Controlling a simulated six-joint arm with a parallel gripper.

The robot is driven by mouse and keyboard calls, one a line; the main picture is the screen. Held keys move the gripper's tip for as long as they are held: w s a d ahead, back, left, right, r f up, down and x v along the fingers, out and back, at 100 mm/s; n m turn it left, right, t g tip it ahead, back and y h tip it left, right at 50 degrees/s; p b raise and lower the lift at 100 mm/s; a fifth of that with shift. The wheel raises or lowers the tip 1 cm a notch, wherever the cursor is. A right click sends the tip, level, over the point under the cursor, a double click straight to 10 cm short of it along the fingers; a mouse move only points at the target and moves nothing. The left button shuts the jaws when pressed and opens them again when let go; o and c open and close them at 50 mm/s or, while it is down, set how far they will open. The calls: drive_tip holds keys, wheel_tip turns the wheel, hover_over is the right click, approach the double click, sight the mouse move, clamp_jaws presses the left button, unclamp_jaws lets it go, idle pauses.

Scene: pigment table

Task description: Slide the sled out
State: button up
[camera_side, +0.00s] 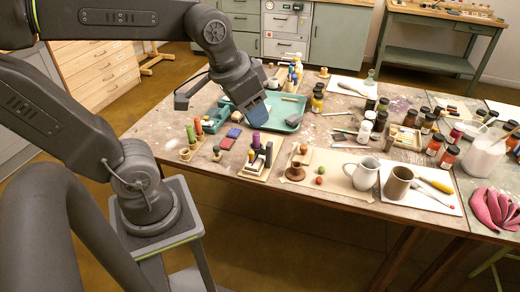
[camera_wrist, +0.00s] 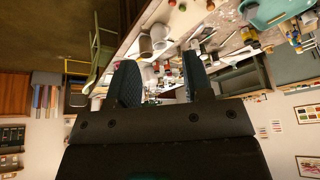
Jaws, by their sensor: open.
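My gripper (camera_side: 258,118) is over the left part of the table in the side view, in front of the teal tray (camera_side: 288,124). Its blue fingers show no object between them. In the wrist view the two fingers of my gripper (camera_wrist: 158,68) stand apart with a clear gap. I cannot tell for sure which thing is the sled. A pale wooden stand (camera_side: 257,172) with dark and purple upright pieces sits at the front edge of the table, below my gripper and apart from it.
A grey pitcher (camera_side: 362,174) and a brown mug (camera_side: 397,183) stand right of the wooden stand. A brown candlestick-like piece (camera_side: 295,172) is closer to it. Several jars crowd the right. Table (camera_side: 225,168) space around the stand is narrow.

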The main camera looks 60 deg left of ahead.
drive_tip(key=w+a+f+g, duration=0.2)
drive_tip(key=w+a+g, duration=0.1)
drive_tip(key=w+a, duration=0.4)
drive_tip(key=w+a+f+g, duration=0.2)
drive_tip(key=w+a, duration=0.3)
drive_tip(key=w, duration=0.3)
drive_tip(key=w+a+f+g, duration=0.3)
drive_tip(key=w+a+f, duration=0.2)
drive_tip(key=a+f, duration=0.25)
drive_tip(key=a+f+g, duration=0.1)
drive_tip(key=a+f, duration=0.4)
drive_tip(key=f, duration=0.3)
drive_tip(key=x, duration=1.3)
drive_tip(key=shift+w+d, duration=0.1)
drive_tip(key=shift+d, duration=0.05)
drive_tip(key=shift+c, duration=0.4)
clamp_jaws()
